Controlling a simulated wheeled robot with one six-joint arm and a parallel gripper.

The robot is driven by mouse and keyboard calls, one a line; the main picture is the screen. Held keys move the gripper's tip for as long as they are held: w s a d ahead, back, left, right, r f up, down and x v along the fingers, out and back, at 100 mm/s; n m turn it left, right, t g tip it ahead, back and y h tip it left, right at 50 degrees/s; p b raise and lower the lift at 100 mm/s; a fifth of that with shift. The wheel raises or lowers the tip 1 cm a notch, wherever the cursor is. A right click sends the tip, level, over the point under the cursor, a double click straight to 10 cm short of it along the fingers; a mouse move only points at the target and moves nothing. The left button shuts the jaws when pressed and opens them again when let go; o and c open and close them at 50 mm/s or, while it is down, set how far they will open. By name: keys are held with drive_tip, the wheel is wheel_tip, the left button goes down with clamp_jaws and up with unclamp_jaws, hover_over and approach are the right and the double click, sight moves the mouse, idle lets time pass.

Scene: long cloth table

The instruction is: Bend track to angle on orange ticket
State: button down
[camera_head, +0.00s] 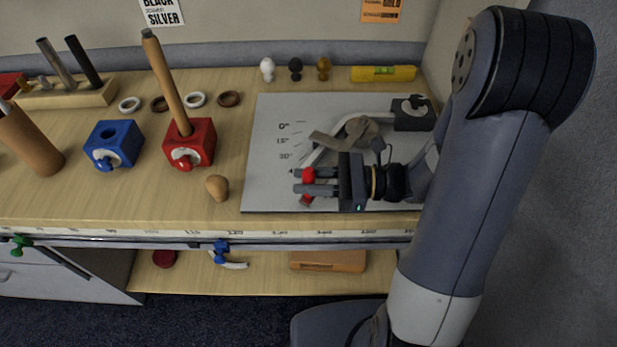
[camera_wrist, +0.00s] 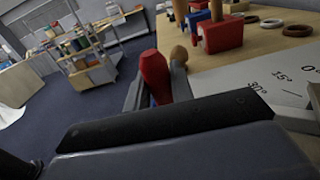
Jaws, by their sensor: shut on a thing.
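A jointed track (camera_head: 376,116) lies on a white board (camera_head: 268,165) printed with angle marks 0°, 15° and 30°. Its right part runs to a dark block, and its left part slants down-left near the 30° mark. My gripper (camera_head: 300,181) is shut on a red knob (camera_head: 308,174) at the track's lower left. In the wrist view the red knob (camera_wrist: 155,76) stands between the fingers. The orange ticket (camera_head: 381,10) is on the wall, its print too small to read. My gripper hides part of the track, so its exact angle is unclear.
Left of the board are a wooden knob (camera_head: 217,187), a red block (camera_head: 190,146) with a tall leaning rod, and a blue block (camera_head: 114,145). Rings (camera_head: 195,100), small pegs and a yellow level (camera_head: 383,73) stand behind. A rail (camera_head: 180,242) runs along the table front.

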drive_tip(key=c, duration=1.3)
unclamp_jaws()
drive_tip(key=shift+o, duration=0.2)
drive_tip(key=d, duration=0.7)
drive_tip(key=s+d, duration=0.1)
drive_tip(key=d, duration=0.2)
drive_tip(key=shift+d+b, duration=0.4)
drive_tip(key=shift+o, duration=0.3)
